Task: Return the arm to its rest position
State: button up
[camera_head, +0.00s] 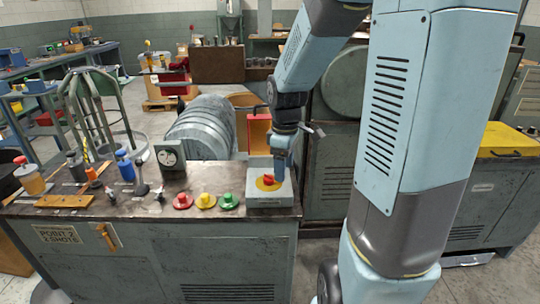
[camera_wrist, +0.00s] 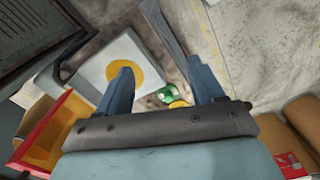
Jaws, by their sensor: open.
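My arm reaches down over the right end of the workbench (camera_head: 150,205). My gripper (camera_head: 281,170) points down at a grey box (camera_head: 270,200) with a yellow disc and a red button (camera_head: 268,180) on top. In the wrist view my gripper (camera_wrist: 163,82) has its two blue fingers apart, with nothing held between them. The box (camera_wrist: 98,72) shows there beside the left finger, its yellow disc (camera_wrist: 128,64) partly covered by that finger. I cannot tell whether the gripper touches the box.
Red (camera_head: 183,201), yellow (camera_head: 206,201) and green (camera_head: 228,201) buttons sit left of the box. A gauge (camera_head: 171,155), bottles and tools stand further left. A red-framed panel (camera_head: 258,133) and metal coil (camera_head: 203,128) are behind. A dark machine (camera_head: 330,165) stands to the right.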

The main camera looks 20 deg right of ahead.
jog(key=shift+r, duration=0.15)
jog(key=s+a+r+m+t, duration=0.2)
jog(key=s+r+m+t, duration=0.3)
jog(key=s+r+m, duration=0.5)
jog(key=shift+s+r+t, duration=0.3)
jog(key=shift+s+r, duration=2.25)
jog(key=shift+r, duration=0.4)
